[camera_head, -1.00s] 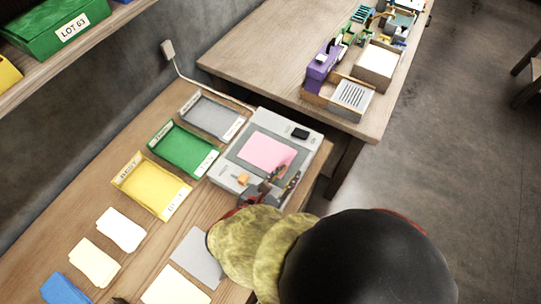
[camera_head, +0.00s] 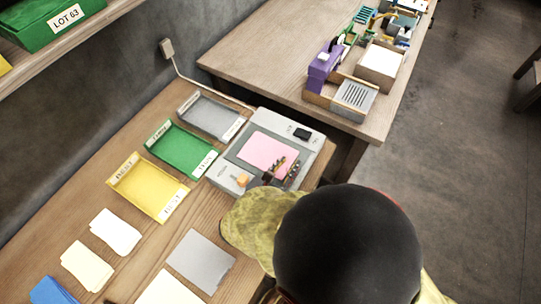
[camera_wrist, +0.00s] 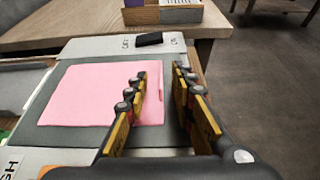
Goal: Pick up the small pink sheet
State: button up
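The small pink sheet (camera_head: 264,150) lies on the dark plate of a grey flat device (camera_head: 231,163). In the wrist view the sheet (camera_wrist: 90,92) lies mostly left of the fingers, and a narrow strip of it shows between them. My gripper (camera_head: 284,169) is at the sheet's near right part in the head view. In the wrist view my gripper (camera_wrist: 161,76) is open, its left finger over the sheet and its right finger beyond the right edge. I cannot tell whether the fingers touch the sheet or device.
Grey (camera_head: 210,118), green (camera_head: 183,150) and yellow (camera_head: 148,187) trays stand left of the device. Pale sheets (camera_head: 115,232) and a grey sheet (camera_head: 201,262) lie nearer on the table. A second table (camera_head: 270,50) with boxes is beyond. A black block (camera_head: 302,133) sits on the device.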

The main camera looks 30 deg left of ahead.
grip_shut()
dwell(0.4)
jog(key=shift+r, duration=0.1)
jog(key=shift+r+p, duration=0.35)
jog(key=shift+r, duration=0.15)
notch_tip(320, 180, up, 2)
jog(key=shift+r+p, duration=0.2)
jog(key=shift+p, duration=0.55)
jog(key=s+d+r+p, duration=0.5)
jog(key=d+r, duration=0.4)
jog(key=d, duration=0.4)
jog(key=shift+s+r, duration=0.2)
jog(key=shift+r, duration=0.05)
